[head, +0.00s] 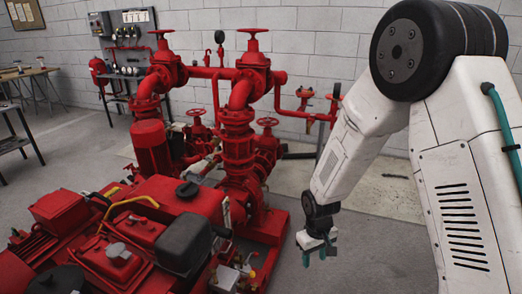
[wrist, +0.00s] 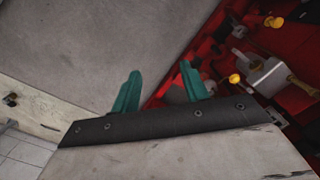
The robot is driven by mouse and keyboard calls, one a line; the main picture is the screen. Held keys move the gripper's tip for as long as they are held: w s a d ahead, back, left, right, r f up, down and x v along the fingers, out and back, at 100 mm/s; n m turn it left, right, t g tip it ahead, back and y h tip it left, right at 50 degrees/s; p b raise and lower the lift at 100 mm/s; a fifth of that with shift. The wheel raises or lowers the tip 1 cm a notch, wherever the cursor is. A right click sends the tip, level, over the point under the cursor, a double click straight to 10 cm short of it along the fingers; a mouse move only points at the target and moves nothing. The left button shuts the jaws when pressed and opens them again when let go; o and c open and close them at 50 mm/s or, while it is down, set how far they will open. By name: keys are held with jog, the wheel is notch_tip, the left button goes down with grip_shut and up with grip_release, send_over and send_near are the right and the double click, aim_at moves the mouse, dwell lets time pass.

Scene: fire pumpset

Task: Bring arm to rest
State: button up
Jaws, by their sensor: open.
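My gripper (head: 318,256) hangs at the end of my white arm, to the right of the red fire pumpset (head: 150,215) in the head view. Its fingers point down over the grey floor. In the wrist view the two teal fingers of my gripper (wrist: 158,92) stand apart with nothing between them. The arm is bent, with its black elbow joint high at the upper right of the head view. Part of the red pumpset (wrist: 215,60) shows at the right of the wrist view, beyond the right finger.
Red pipes and valves with handwheels (head: 253,40) rise at the back of the pumpset. A grey block wall (head: 320,55) runs behind it. A panel with gauges (head: 130,50) and a workbench (head: 28,75) stand at the left. The floor (head: 375,255) below my gripper looks clear.

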jog(key=s+d+r+m+t, duration=0.1)
jog(key=s+d+r, duration=0.4)
jog(key=s+r, duration=0.8)
jog(key=s+d+r+m, duration=0.4)
jog(key=s+r, duration=0.9)
jog(key=r, duration=0.7)
jog(key=shift+d+r+t, duration=0.25)
jog(key=shift+d+t, duration=0.15)
jog(key=shift+d, duration=0.3)
